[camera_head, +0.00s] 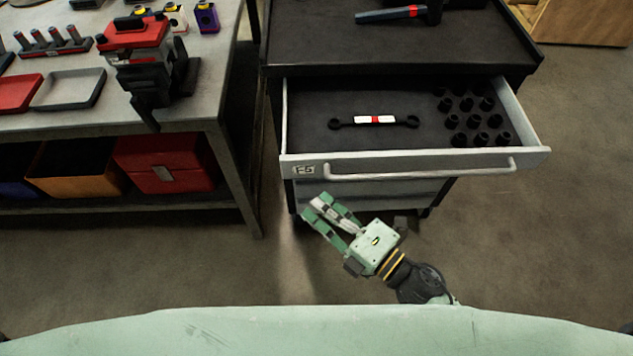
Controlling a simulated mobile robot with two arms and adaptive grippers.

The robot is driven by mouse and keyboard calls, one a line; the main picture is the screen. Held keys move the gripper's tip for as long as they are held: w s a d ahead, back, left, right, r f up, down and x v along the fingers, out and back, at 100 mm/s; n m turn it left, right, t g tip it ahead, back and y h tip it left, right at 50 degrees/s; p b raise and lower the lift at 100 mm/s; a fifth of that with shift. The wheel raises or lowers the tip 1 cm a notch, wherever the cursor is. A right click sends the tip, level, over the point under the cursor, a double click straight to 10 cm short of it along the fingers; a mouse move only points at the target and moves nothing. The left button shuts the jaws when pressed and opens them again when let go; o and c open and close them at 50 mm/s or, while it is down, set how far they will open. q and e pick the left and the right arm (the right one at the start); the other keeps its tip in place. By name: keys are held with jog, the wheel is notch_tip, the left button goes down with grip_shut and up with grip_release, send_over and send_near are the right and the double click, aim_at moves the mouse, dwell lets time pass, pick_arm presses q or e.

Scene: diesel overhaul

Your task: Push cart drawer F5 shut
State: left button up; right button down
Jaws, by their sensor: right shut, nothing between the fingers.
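The cart drawer F5 (420,165) is pulled open toward me. Its light grey front bears an F5 label at the left end and a long bar handle (420,171). Inside lie a double-ended wrench (374,121) with a white and red middle and a group of black sockets (474,121) at the right. My right gripper (318,208) is shut and empty, in front of and below the drawer's left part, pointing up and left. It appears apart from the drawer front. My left gripper is not in view.
The dark cart top (400,50) holds a hammer (400,14). A workbench (210,105) stands at the left with a red and black vise (145,65), trays and small parts. Boxes (160,162) sit on its lower shelf.

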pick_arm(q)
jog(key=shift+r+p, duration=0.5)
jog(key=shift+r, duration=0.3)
pick_arm(e)
jog(key=w, duration=0.2)
jog(key=w+a, duration=0.1)
jog(key=w, duration=0.2)
